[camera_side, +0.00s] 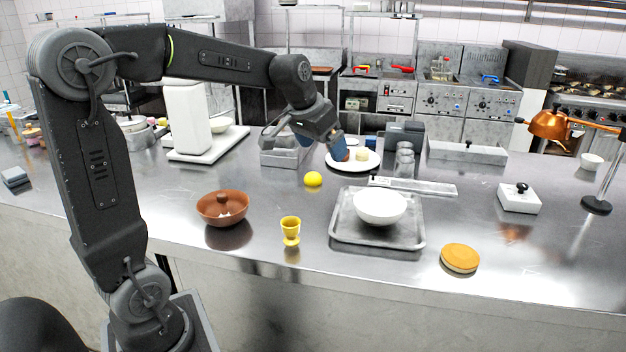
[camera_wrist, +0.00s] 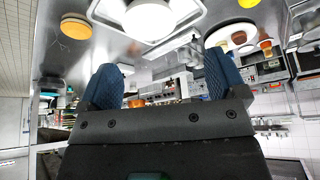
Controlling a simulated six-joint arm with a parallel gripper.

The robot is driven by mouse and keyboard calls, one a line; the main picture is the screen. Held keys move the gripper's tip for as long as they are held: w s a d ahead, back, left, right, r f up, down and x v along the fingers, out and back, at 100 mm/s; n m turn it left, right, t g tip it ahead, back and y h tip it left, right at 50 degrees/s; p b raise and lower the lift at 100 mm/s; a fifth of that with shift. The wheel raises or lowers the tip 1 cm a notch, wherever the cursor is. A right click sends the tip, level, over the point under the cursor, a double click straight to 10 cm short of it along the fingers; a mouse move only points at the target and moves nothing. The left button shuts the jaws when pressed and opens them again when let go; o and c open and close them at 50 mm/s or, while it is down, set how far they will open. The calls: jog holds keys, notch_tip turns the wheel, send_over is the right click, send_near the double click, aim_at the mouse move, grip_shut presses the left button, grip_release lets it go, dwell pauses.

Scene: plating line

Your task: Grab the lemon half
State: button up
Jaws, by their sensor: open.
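The lemon half (camera_side: 313,179) is a small bright yellow dome on the steel counter, left of the metal tray. At the top edge of the wrist view, a yellow patch (camera_wrist: 248,3) that looks like it is partly cut off, right of the jaws. My gripper (camera_side: 322,146) is above the counter, behind and above the lemon half in the side view, near the white plate. Its blue fingers stand wide apart in the wrist view (camera_wrist: 160,80), with nothing between them. The gripper and the lemon half are apart.
A white plate (camera_side: 371,166) with small food pieces is close to my gripper. A metal tray (camera_side: 344,234) holds a white bowl (camera_side: 380,207). The counter around the lemon half is clear.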

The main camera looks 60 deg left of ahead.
jog(key=w+a+f+n, duration=0.1)
jog(key=w+a+f, duration=0.2)
jog(key=a, duration=0.4)
jog(key=w+a+f, duration=0.2)
jog(key=w+a, duration=0.2)
jog(key=a, duration=0.4)
jog(key=n, duration=0.1)
send_near(313, 173)
jog(key=shift+g+y, duration=0.3)
jog(key=shift+y, duration=0.1)
jog(key=x, duration=0.2)
jog(key=d+x, duration=0.1)
jog(key=x, duration=0.1)
jog(key=shift+x, duration=3.05)
jog(key=shift+w+a+r, duration=0.1)
jog(key=c, duration=1)
jog(key=shift+r, duration=0.1)
